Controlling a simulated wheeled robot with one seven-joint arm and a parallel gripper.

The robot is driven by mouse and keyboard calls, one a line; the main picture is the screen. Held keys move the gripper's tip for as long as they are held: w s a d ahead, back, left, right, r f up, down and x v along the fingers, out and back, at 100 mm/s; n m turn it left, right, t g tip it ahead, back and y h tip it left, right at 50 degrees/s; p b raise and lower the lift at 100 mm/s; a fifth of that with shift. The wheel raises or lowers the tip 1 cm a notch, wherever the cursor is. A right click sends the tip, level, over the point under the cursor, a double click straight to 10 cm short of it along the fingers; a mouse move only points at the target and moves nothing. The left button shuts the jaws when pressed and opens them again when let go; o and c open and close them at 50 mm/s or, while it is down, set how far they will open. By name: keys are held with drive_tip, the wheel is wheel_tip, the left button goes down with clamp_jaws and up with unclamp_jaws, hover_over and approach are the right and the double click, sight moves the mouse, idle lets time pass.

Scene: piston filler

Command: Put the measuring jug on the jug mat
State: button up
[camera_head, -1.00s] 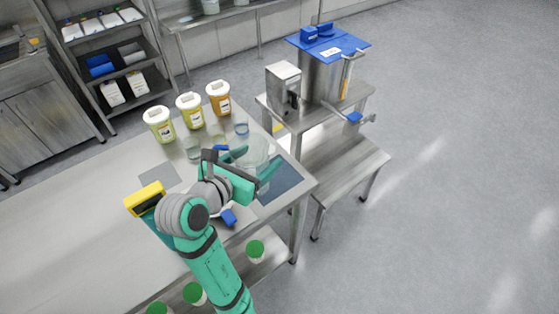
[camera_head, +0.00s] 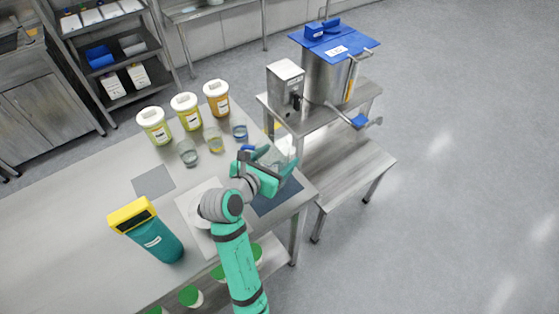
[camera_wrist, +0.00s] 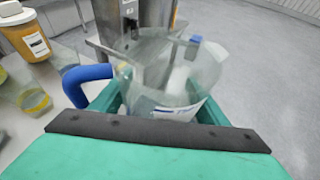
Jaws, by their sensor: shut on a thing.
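The clear measuring jug (camera_wrist: 180,80) with a blue handle (camera_wrist: 86,82) is between the green jaws of my gripper (camera_wrist: 160,108) in the wrist view. My gripper (camera_head: 272,168) is shut on the jug in the head view, near the table's right end. There the jug (camera_head: 284,146) is faint and partly hidden by the gripper. A dark blue-grey mat (camera_head: 277,200) lies below the gripper at the table's right edge, partly covered by my arm. A pale mat (camera_head: 190,204) and a small grey mat (camera_head: 153,181) lie further left. I cannot tell which is the jug mat.
Several glass beakers (camera_head: 188,155) and white-lidded tubs (camera_head: 186,112) stand on the table's far side. A teal container with a yellow top (camera_head: 150,230) stands at the left. The steel filler with a blue lid (camera_head: 335,45) stands beyond the right end, with a bench (camera_head: 345,165) below.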

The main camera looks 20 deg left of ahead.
sight(265, 163)
drive_tip(key=shift+f, duration=1.55)
drive_tip(key=shift+f, duration=0.15)
drive_tip(key=o, duration=1.5)
drive_tip(key=shift+w, duration=0.1)
drive_tip(key=shift+s+r, duration=0.2)
drive_tip(key=v, duration=1.1)
drive_tip(key=shift+s+r, duration=0.15)
drive_tip(key=shift+s, duration=0.2)
drive_tip(key=shift+a, duration=0.15)
